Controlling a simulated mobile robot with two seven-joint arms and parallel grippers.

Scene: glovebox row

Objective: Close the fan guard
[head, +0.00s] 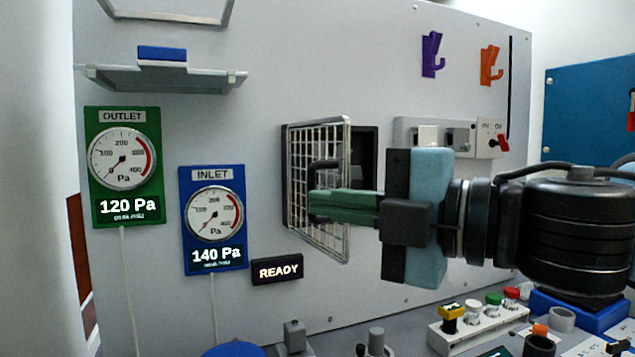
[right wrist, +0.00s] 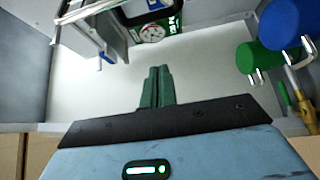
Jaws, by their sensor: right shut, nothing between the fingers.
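The fan guard (head: 320,150) is a wire mesh panel with a metal rim. In the head view it stands ajar, angled out from the grey wall, beside the dark fan opening (head: 368,150). A dark curved handle (head: 325,163) shows on it. My right gripper (head: 312,205) reaches in from the right with its green fingers shut and empty. The fingertips overlap the guard's mesh in the picture; I cannot tell whether they touch it. The closed fingers also show in the right wrist view (right wrist: 156,72). My left gripper is not in view.
The green outlet gauge (head: 122,158), blue inlet gauge (head: 213,215) and READY sign (head: 277,269) are on the wall left of and below the guard. A shelf (head: 190,82) juts out at upper left. A switch panel (head: 490,138) is right of the opening. Buttons (head: 473,312) stand below.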

